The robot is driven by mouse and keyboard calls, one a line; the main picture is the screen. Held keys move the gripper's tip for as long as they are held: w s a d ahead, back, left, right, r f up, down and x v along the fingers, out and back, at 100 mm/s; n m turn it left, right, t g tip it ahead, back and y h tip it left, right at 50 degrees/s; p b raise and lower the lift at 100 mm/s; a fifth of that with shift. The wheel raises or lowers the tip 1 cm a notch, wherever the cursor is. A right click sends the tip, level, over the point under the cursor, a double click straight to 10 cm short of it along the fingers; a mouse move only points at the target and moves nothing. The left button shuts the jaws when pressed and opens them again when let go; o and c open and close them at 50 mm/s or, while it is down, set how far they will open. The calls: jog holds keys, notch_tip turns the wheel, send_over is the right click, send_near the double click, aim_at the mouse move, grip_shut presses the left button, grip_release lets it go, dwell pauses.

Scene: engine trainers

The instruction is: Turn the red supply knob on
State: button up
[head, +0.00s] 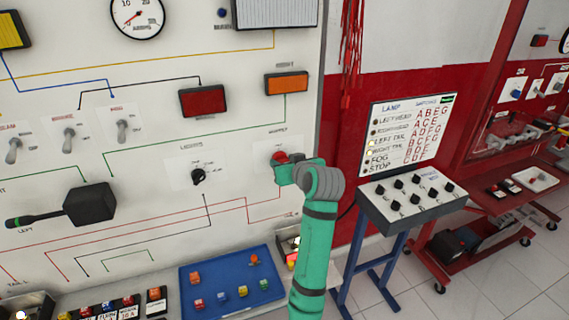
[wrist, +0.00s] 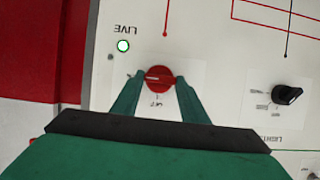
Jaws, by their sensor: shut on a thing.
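The red supply knob (wrist: 159,78) is on the white panel, a round knob with a pale line across it that lies nearly level in the wrist view. In the head view the knob (head: 279,157) shows only in part, behind my gripper (head: 284,168). In the wrist view my gripper (wrist: 158,84) has its two green fingers at either side of the knob, shut on it. A lamp marked LIVE (wrist: 123,46) near the knob glows pale green. The small print around the knob is partly hidden and too blurred to read fully.
A black lights knob (head: 198,177) is left of the supply knob, on the same panel. A black lever (head: 88,204) sticks out at the lower left. A blue tray (head: 228,292) with small coloured parts lies below. A lamp trainer stand (head: 412,208) is at the right.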

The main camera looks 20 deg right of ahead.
jog(key=shift+f, duration=0.1)
jog(key=o, duration=1.1)
jog(key=shift+c, duration=0.2)
jog(key=v, duration=1)
jog(key=shift+s+r, duration=0.25)
jog(key=shift+s, duration=0.1)
jog(key=shift+f, duration=0.1)
